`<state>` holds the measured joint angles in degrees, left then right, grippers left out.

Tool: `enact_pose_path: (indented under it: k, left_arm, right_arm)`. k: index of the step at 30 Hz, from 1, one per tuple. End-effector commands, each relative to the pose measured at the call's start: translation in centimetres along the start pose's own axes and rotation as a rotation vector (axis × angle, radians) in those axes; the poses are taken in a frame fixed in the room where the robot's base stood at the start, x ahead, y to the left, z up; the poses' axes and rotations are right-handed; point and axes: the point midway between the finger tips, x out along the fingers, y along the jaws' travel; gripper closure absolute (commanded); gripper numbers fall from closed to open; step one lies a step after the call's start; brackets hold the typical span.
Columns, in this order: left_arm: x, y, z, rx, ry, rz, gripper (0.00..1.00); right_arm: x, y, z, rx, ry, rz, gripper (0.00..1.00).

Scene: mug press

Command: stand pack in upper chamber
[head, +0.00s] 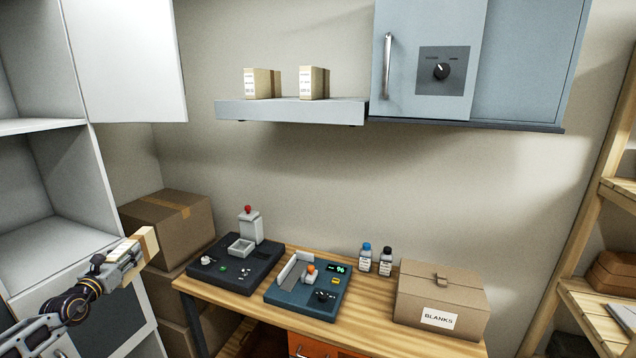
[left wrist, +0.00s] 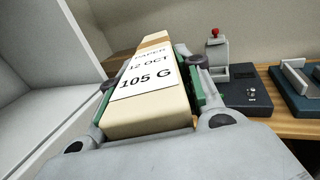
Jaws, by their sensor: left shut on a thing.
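A long cream and tan paper pack (left wrist: 150,110), labelled "PAPER 12 OCT 105 G", is clamped in my left gripper (left wrist: 155,75). In the head view my left gripper (head: 128,257) holds the pack (head: 148,243) in the air, tilted, with its far end beyond the fingers. The gripper is in front of the white cabinet's right side. That cabinet (head: 98,180) has an upper chamber above a shelf (head: 40,126) and another chamber below it. The upper chamber's door (head: 125,60) stands open to the right. The pack is lower than that shelf in the picture. My right gripper is out of view.
Two similar packs (head: 257,84) (head: 312,83) stand on a wall shelf (head: 290,110). A blue wall cabinet (head: 520,60) is shut. Cardboard boxes (head: 170,225) stand behind the gripper. The wooden bench (head: 370,318) bears two devices (head: 235,262) (head: 307,285), bottles and a BLANKS box (head: 440,295).

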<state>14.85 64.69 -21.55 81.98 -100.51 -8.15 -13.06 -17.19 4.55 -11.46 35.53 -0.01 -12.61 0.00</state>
Motion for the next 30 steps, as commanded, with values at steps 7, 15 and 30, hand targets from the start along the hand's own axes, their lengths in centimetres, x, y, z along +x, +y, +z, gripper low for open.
enact_pose_path:
  k: [7, 15, 30]
  left_arm:
    - [0.3, -0.1, 1.0, -0.003, -0.005, 0.003, 1.0]
    - [0.4, 0.0, 1.8, -0.004, -0.005, 0.009, 1.0]
    - [0.6, -0.1, 3.2, -0.004, -0.008, 0.016, 1.0]
  right_arm:
    - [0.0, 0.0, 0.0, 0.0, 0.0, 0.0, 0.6]
    - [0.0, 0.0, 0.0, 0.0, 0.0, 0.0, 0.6]
    - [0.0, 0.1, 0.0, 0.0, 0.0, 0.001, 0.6]
